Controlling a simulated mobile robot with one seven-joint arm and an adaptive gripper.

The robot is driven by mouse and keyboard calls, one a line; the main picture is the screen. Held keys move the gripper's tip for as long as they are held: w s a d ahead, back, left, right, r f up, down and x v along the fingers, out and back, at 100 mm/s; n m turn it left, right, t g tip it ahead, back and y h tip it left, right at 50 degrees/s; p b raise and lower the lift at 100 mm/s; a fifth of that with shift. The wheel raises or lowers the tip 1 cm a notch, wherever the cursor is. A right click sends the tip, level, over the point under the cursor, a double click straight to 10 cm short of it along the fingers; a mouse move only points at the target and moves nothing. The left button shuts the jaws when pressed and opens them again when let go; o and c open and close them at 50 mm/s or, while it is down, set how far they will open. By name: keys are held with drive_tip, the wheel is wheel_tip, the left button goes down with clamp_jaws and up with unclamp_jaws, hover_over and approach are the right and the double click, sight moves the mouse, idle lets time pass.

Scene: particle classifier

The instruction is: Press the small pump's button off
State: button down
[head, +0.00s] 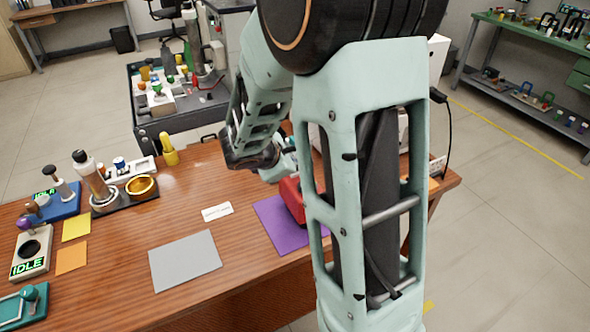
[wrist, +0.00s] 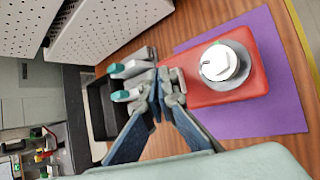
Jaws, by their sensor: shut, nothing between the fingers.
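A red box-shaped device with a white round button on top, apparently the small pump (wrist: 195,85), stands on a purple mat (wrist: 285,70). In the head view, part of the red device (head: 292,200) shows on the purple mat (head: 277,224), partly hidden by my arm. In the head view my gripper (head: 285,162) is above the table behind the red device. I cannot tell whether anything touches.
A black tray (wrist: 101,110) and white perforated housings (wrist: 105,40) stand near my gripper in the wrist view. A grey mat (head: 185,262) and a white label (head: 217,211) lie on the wooden table. Several devices, one marked IDLE (head: 30,250), line its left side.

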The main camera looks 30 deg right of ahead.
drive_tip(key=shift+f+b, duration=0.5)
drive_tip(key=shift+f, duration=0.05)
drive_tip(key=shift+r, duration=0.1)
idle(0.5)
drive_tip(key=shift+r+p, duration=1.05)
drive_tip(key=shift+r, duration=0.2)
wheel_tip(320, 180, up, 5)
drive_tip(key=p, duration=0.4)
drive_tip(key=shift+r, duration=0.1)
